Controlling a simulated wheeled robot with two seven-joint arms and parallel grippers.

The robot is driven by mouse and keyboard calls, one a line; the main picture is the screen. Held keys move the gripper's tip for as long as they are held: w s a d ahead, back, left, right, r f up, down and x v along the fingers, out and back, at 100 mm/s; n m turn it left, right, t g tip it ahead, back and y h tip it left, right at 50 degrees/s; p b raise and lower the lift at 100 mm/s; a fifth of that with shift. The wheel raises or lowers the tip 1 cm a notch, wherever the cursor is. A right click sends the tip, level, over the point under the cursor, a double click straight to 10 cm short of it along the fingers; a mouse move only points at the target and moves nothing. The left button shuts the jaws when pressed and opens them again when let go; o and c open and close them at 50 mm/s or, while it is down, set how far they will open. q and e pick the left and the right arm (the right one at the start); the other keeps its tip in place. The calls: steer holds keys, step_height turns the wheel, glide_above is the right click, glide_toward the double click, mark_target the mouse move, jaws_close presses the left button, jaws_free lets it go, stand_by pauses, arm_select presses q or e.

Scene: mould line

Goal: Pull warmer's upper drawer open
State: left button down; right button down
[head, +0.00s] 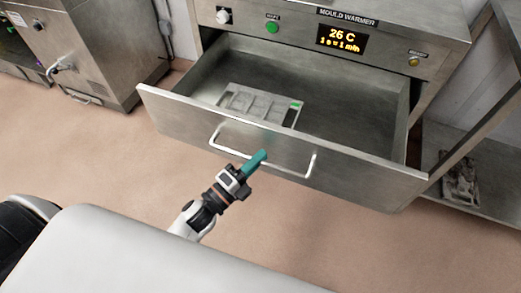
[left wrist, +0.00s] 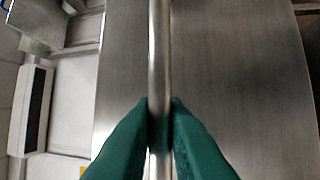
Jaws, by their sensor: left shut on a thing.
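The mould warmer (head: 330,40) is a steel unit with a lit display on its front panel. Its upper drawer (head: 350,175) stands pulled out, showing its inside. A metal mould tray (head: 258,104) with several cavities and a green mark lies in it. My left gripper (head: 262,155) is at the bar handle (head: 219,140) on the drawer front. In the left wrist view its green fingers (left wrist: 158,125) are shut around the handle bar (left wrist: 159,50). My right gripper is not in view.
A steel cabinet (head: 85,45) with a tap stands at the left. A steel rack (head: 485,190) with a mould-like item on its low shelf is at the right. The floor (head: 110,165) in front of the drawer is clear.

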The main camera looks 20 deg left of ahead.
arm_select(q)
steer(key=shift+s, duration=0.4)
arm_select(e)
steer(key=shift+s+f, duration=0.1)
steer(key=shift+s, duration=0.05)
arm_select(q)
steer(key=c, duration=1.5)
jaws_free()
steer(key=shift+o, duration=0.2)
